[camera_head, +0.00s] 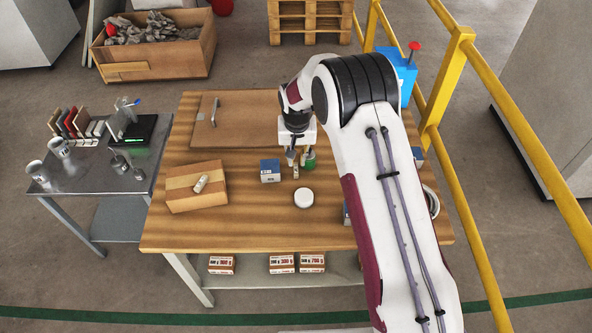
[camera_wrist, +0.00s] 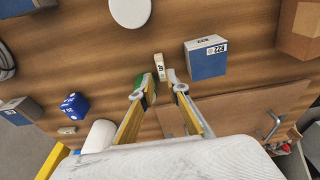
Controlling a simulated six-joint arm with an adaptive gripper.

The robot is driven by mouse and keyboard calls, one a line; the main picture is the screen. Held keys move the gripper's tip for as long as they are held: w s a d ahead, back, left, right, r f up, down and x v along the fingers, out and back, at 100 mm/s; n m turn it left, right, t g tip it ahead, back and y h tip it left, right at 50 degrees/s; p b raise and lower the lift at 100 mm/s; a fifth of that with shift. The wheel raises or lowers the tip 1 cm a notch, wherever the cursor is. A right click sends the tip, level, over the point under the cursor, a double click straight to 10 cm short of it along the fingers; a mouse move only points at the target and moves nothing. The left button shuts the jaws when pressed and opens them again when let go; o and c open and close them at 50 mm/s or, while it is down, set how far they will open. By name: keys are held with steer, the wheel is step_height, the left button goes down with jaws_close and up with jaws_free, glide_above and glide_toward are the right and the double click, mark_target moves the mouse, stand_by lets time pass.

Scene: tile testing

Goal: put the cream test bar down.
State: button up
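My gripper (camera_wrist: 161,77) points down over the wooden table, its two fingers drawn close together. A small cream test bar (camera_wrist: 160,66) with a dark mark stands out between the fingertips in the wrist view, and the fingers appear shut on it. In the head view the bar (camera_head: 296,173) shows just below the fingers. I cannot tell whether its lower end touches the table. A green object (camera_wrist: 140,84) is close beside one finger, partly hidden by it.
A blue-and-white box (camera_head: 270,171) and a white round disc (camera_head: 303,198) stand near the gripper. A brown board with a handle (camera_head: 234,121) lies at the back.

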mark_target(296, 169)
steer(key=shift+f, duration=0.1)
steer(key=shift+w+a+f, duration=0.1)
steer(key=shift+w+f, duration=0.15)
steer(key=shift+f, duration=1)
steer(key=shift+w+f, duration=0.25)
steer(key=shift+f, duration=0.95)
jaws_close()
